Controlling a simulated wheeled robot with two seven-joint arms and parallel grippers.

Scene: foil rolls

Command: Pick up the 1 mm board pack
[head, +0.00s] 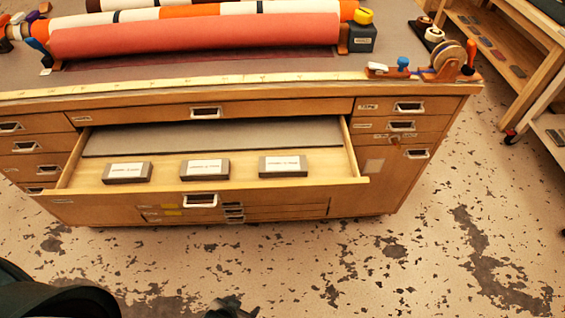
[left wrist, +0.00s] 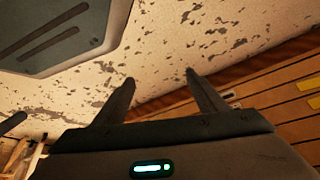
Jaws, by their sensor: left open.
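Three small grey-brown board packs with white labels lie in a row in an open drawer (head: 330,183): a left pack (head: 127,181), a middle pack (head: 205,178) and a right pack (head: 283,174). The label print is too small to read, so I cannot tell which is the 1 mm one. My left gripper (head: 230,310) shows only partly at the bottom edge of the head view, in front of and below the drawer. In the left wrist view its two fingers (left wrist: 160,79) stand apart with nothing between them. My right gripper is not in view.
A large grey sheet (head: 215,137) lies behind the packs in the drawer. The wooden cabinet (head: 410,190) has other drawers that are shut. Fabric rolls (head: 195,36) and a tape dispenser (head: 445,62) sit on top. The speckled floor (head: 400,260) in front is clear.

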